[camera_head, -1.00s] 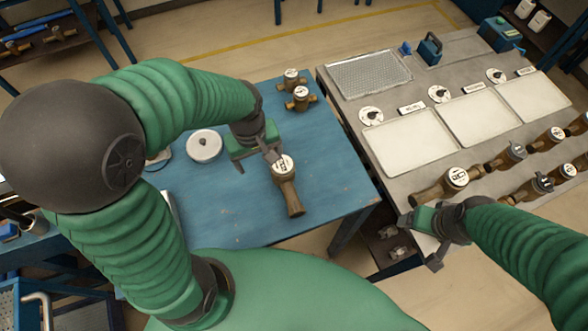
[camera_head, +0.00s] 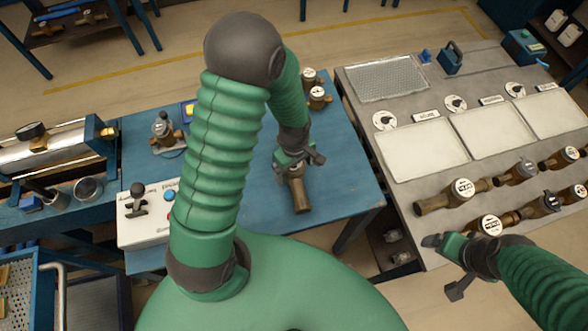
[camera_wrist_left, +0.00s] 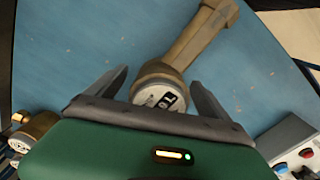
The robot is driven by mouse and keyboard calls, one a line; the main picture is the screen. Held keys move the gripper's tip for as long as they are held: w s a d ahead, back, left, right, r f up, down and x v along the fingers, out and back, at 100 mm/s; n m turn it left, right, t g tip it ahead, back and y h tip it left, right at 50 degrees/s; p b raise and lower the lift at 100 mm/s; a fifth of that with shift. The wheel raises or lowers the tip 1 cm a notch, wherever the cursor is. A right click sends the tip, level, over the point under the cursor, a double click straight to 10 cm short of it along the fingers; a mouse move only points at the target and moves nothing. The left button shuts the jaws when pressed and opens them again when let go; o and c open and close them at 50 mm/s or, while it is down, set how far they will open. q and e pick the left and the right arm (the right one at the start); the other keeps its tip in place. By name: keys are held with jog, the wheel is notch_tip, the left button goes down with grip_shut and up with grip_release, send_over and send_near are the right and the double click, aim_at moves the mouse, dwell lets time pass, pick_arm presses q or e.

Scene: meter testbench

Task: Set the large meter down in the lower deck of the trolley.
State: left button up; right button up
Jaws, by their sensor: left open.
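The large meter, a brass body with a white dial, lies on the blue table (camera_head: 340,195); its pipe end (camera_head: 301,197) points toward me. My left gripper (camera_head: 298,162) is open over the dial end, which it partly hides. In the left wrist view the meter (camera_wrist_left: 175,62) shows with its dial between the two spread fingers (camera_wrist_left: 160,98), with gaps on both sides. My right gripper (camera_head: 450,265) looks open and empty by the grey bench's front edge. A blue frame with a pale handle at the lower left, apparently the trolley (camera_head: 58,290), is partly cut off.
Two smaller brass meters (camera_head: 318,97) stand at the table's back. A white control box (camera_head: 140,215) and a small meter on a stand (camera_head: 163,130) are left of my arm. The grey bench (camera_head: 400,190) at right carries several meters. The table right of the large meter is clear.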

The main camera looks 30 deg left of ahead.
pick_arm(q)
jog(key=shift+d+f, duration=0.15)
jog(key=shift+f, duration=0.8)
jog(key=shift+a, duration=0.2)
jog(key=shift+a+f, duration=0.1)
jog(key=shift+a, duration=0.25)
jog(key=c, duration=0.7)
jog(key=shift+d, duration=0.3)
jog(key=c, duration=0.9)
jog(key=shift+w, duration=0.1)
grip_shut()
